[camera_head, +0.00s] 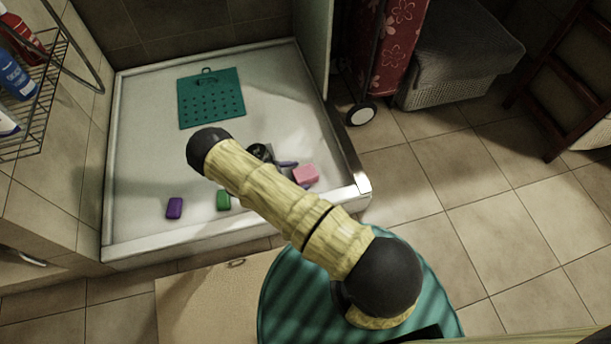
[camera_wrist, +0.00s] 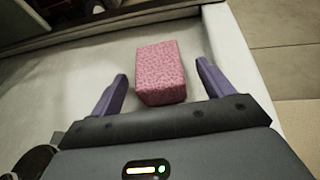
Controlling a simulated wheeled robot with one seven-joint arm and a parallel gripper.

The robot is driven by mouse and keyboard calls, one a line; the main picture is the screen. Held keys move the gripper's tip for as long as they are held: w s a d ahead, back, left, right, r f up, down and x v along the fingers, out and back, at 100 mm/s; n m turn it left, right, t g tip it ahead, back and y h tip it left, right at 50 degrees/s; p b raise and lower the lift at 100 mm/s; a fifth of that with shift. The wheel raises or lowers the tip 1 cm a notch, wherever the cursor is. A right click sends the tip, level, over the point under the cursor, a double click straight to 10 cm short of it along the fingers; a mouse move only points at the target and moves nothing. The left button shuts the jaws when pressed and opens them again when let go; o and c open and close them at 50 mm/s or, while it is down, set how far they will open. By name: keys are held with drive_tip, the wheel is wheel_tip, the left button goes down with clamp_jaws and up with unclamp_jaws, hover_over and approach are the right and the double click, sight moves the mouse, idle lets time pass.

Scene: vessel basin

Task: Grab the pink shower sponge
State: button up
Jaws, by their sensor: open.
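The pink shower sponge (camera_head: 306,174) lies on the white floor of the shower tray (camera_head: 140,150), near its right edge. It also shows in the wrist view (camera_wrist: 160,72) as a pink speckled block. My gripper (camera_wrist: 162,84) is open, with its two purple fingers apart on the left and right of the sponge's near end. The fingers do not appear to touch the sponge. In the head view my gripper (camera_head: 298,174) is partly hidden behind my arm, with purple finger parts beside the sponge.
A purple block (camera_head: 175,208) and a green block (camera_head: 223,201) lie in the tray to the left of the sponge. A teal perforated mat (camera_head: 211,98) lies farther back. The raised tray rim (camera_head: 345,160) runs close on the right. A wire rack (camera_head: 35,90) with bottles hangs at left.

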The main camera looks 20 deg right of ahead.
sight(307, 174)
drive_tip(key=b+x, duration=0.2)
drive_tip(key=x, duration=0.1)
drive_tip(key=shift+w+d+f, duration=0.1)
drive_tip(key=shift+f, duration=0.35)
drive_tip(key=shift+w+d+f+b, duration=0.1)
drive_tip(key=shift+d+b, duration=0.2)
drive_tip(key=shift+d, duration=0.35)
drive_tip(key=shift+a, duration=0.2)
drive_tip(key=shift+d, duration=0.1)
drive_tip(key=c, duration=1)
